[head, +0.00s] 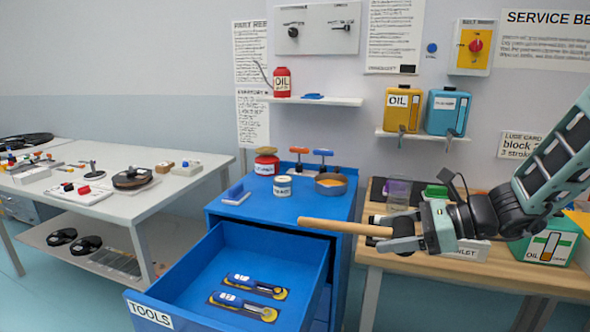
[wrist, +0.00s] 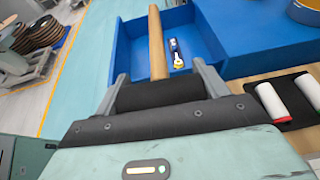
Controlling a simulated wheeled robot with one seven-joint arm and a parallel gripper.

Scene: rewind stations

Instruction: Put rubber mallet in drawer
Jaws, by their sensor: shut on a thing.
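The rubber mallet's wooden handle (head: 340,226) points left from my gripper (head: 385,236), level and above the drawer's right side. In the wrist view the handle (wrist: 156,42) runs forward from a black head (wrist: 158,94) between my fingers. My gripper is shut on that head, which is mostly hidden in the head view. The blue drawer (head: 185,262), labelled TOOLS, is pulled out of the blue cabinet (head: 300,207). Two blue-and-yellow tools (head: 257,286) lie inside it on dark outlines; one shows in the wrist view (wrist: 176,52). The rest of the drawer floor looks bare.
A wooden workbench (head: 440,262) stands right, under my arm. A grey table (head: 150,200) stands left, with open floor between.

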